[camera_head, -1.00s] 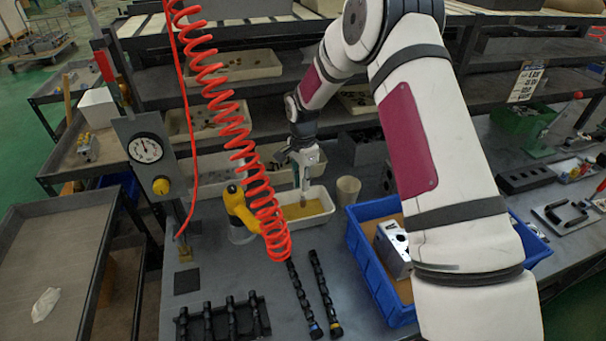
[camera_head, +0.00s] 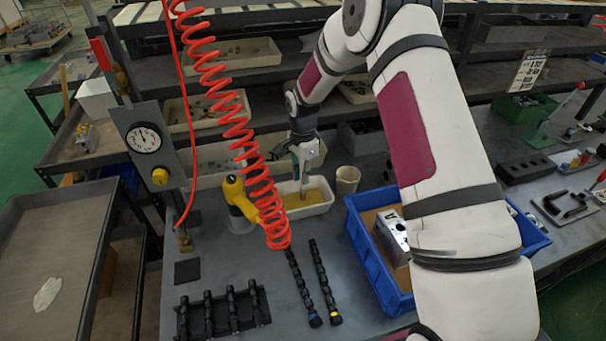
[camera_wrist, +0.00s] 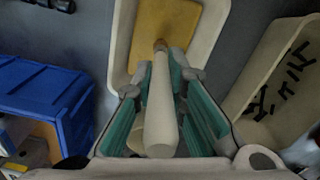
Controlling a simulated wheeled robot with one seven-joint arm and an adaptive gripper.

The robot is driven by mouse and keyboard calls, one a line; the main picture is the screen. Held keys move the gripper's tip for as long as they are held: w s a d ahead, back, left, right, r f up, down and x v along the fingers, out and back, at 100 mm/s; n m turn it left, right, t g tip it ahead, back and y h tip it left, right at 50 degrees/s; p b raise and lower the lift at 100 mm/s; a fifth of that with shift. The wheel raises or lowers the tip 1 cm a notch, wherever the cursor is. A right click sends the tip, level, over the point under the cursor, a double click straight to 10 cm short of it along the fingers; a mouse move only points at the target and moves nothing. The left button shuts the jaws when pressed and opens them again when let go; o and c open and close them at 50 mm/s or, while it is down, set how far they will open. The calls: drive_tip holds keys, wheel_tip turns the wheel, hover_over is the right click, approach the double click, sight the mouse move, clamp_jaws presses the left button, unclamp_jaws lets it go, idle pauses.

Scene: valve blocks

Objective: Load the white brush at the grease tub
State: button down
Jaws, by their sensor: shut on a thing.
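The white brush (camera_wrist: 160,110) is held in my gripper (camera_wrist: 160,75), its pale handle between the green-lined fingers in the wrist view. Its brown ferrule end points into the white tub (camera_wrist: 119,60) of yellow grease (camera_wrist: 165,18). In the head view my gripper (camera_head: 305,158) is above the grease tub (camera_head: 320,211), with the brush (camera_head: 303,184) pointing down into it. The brush tip appears to reach the grease; the bristles are hard to make out.
A beige cup (camera_head: 347,180) stands just right of the tub. A blue crate (camera_head: 372,262) with a metal valve block (camera_head: 391,230) is further right. A yellow-capped bottle (camera_head: 236,200) and red coiled hose (camera_head: 262,195) are close on the left. Black valve spools (camera_head: 325,282) lie in front.

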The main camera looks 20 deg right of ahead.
drive_tip(key=shift+f, duration=0.6)
idle(1.6)
drive_tip(key=shift+r, duration=0.1)
drive_tip(key=shift+r, duration=3.45)
drive_tip(key=s+n, duration=0.1)
drive_tip(key=n, duration=0.4)
drive_tip(key=s+n, duration=0.2)
drive_tip(key=n, duration=0.3)
drive_tip(key=s+n, duration=0.2)
drive_tip(key=n, duration=0.3)
drive_tip(key=shift+s+r, duration=0.1)
drive_tip(key=shift+r, duration=0.2)
